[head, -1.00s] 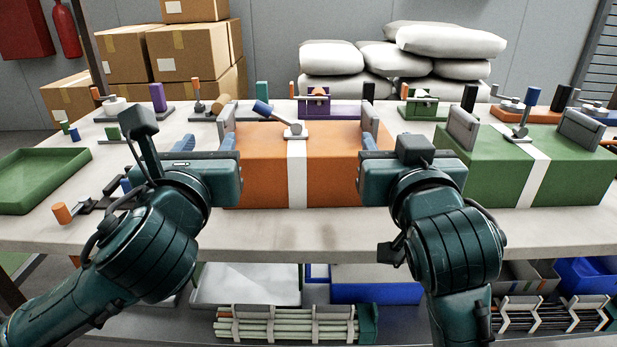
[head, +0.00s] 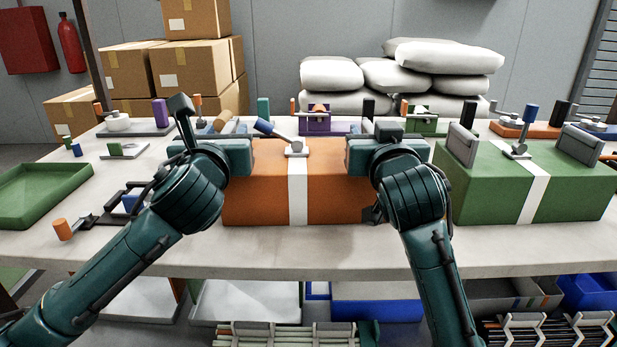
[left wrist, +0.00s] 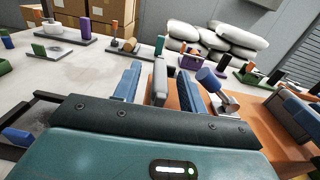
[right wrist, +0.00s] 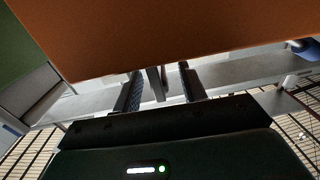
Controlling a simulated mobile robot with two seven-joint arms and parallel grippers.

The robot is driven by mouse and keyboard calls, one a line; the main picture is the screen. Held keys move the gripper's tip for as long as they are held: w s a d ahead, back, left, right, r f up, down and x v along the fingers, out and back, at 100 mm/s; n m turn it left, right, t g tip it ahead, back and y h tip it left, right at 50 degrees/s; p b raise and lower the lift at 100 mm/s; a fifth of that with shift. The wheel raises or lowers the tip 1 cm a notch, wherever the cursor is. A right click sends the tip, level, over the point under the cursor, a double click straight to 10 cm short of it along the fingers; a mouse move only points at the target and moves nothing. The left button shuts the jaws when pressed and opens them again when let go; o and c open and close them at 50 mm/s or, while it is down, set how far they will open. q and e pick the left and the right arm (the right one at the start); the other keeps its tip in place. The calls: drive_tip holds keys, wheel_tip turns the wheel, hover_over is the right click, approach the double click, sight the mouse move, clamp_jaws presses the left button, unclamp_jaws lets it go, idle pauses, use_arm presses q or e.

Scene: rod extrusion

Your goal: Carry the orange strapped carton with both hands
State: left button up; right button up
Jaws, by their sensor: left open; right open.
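The orange carton (head: 262,190) with a white strap (head: 298,195) sits on the workbench, a grey upright plate at each end. My left gripper (head: 232,127) is open at the carton's left end. In the left wrist view, the left grey plate (left wrist: 160,85) stands between its blue-padded fingers, with a gap showing. My right gripper (head: 377,128) is open at the carton's right end. In the right wrist view, a grey plate (right wrist: 155,82) shows between its fingers, under the orange carton side (right wrist: 180,30). My arms hide the carton's upper corners in the head view.
A lever with a blue handle (head: 278,134) stands on the carton's top. A green carton (head: 490,190) is close on the right. A green tray (head: 45,195) lies at far left. Several small fixtures line the back of the workbench (head: 300,250).

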use_arm(q)
drive_tip(key=shift+w, duration=1.25)
use_arm(e)
drive_tip(key=shift+w, duration=1.25)
use_arm(q)
clamp_jaws()
use_arm(e)
clamp_jaws()
use_arm(q)
drive_tip(key=shift+r, duration=0.1)
